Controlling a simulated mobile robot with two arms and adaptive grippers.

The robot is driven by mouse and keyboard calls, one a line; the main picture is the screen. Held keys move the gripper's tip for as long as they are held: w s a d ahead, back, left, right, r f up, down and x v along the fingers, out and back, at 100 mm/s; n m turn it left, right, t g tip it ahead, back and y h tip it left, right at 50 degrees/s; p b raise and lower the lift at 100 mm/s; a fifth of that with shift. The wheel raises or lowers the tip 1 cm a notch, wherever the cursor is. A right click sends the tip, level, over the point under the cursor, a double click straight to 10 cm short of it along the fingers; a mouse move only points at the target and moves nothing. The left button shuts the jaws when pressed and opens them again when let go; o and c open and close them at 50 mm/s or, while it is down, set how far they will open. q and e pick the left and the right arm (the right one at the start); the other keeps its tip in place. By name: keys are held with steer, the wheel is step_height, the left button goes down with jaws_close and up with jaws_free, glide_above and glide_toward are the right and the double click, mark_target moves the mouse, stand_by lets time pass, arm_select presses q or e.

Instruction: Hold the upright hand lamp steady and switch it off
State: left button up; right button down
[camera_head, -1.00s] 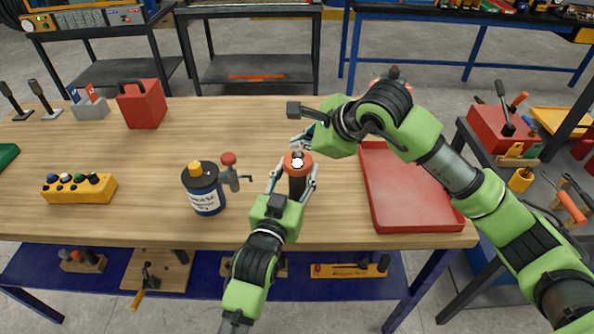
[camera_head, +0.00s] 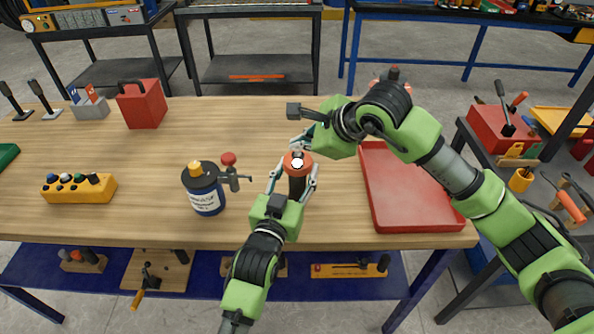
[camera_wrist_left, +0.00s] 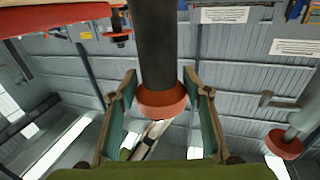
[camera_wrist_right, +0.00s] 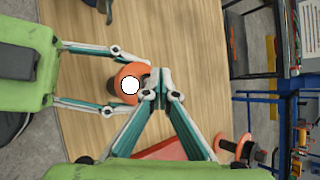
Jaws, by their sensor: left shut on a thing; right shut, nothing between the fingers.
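The hand lamp (camera_head: 299,186) stands upright on the wooden bench, with a dark body and an orange head around a bright white round face. My left gripper (camera_head: 294,181) is shut on the lamp, one finger on each side of it. In the left wrist view the dark body and orange ring (camera_wrist_left: 162,103) are between the fingers. My right gripper (camera_wrist_right: 160,76) is shut and empty. Its fingertips are close beside the lamp's orange head (camera_wrist_right: 119,76) in the right wrist view; I cannot tell whether they touch. No switch can be made out.
A grease can (camera_head: 204,194) and a red-knobbed metal fitting (camera_head: 229,160) stand left of the lamp. A red tray (camera_head: 410,225) lies to the right, under my right arm. A yellow button box (camera_head: 78,190) and a red box (camera_head: 142,106) are farther left.

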mark_target(300, 153)
arm_select(q)
steer(key=shift+f, duration=0.1)
arm_select(e)
steer(key=shift+f, duration=0.4)
steer(key=shift+r, duration=3.5)
arm_select(q)
steer(key=o, duration=1.4)
